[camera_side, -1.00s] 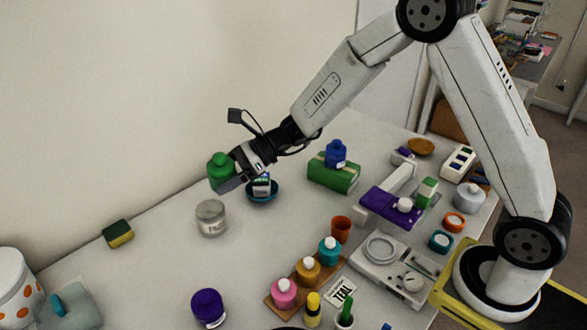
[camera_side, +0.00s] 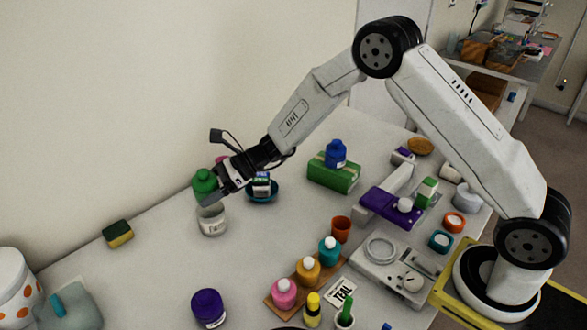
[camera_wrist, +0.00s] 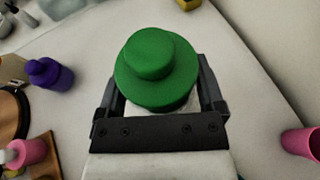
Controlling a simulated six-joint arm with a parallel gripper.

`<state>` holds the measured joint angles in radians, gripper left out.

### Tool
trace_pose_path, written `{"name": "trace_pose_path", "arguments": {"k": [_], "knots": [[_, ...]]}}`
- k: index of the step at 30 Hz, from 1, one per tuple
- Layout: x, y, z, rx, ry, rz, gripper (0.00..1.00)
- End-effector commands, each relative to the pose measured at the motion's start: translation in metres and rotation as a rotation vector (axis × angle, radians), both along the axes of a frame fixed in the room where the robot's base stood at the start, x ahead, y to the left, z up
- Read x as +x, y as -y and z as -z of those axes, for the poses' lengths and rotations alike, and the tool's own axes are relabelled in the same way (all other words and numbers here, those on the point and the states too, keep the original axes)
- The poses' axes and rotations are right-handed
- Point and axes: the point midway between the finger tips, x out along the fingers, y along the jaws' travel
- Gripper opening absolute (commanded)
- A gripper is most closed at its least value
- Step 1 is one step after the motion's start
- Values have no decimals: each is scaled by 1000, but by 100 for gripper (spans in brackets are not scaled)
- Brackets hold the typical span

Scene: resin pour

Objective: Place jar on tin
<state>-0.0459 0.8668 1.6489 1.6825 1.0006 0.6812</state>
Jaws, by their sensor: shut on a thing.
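A green jar (camera_side: 203,184) with a narrower round cap is between the jaws of my gripper (camera_side: 213,194). In the wrist view the green jar (camera_wrist: 155,72) fills the space between the two fingers of my gripper (camera_wrist: 160,96). The grey tin (camera_side: 212,226) with a pale label stands on the table directly below the jar in the side view. I cannot tell whether the jar touches the tin. I cannot make out the tin in the wrist view.
A green box (camera_side: 333,174) with a blue jar (camera_side: 335,154) is further right. A purple jar (camera_side: 208,309) and a yellow-green sponge (camera_side: 118,234) stand apart.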

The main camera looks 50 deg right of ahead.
Motion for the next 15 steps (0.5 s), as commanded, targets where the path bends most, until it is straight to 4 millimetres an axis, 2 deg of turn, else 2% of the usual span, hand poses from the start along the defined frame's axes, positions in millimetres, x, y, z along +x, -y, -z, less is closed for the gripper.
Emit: {"name": "trace_pose_path", "arguments": {"k": [9,15], "knots": [[4,-1,29,1,-2,0,16],[4,-1,34,1,2,0,16]]}}
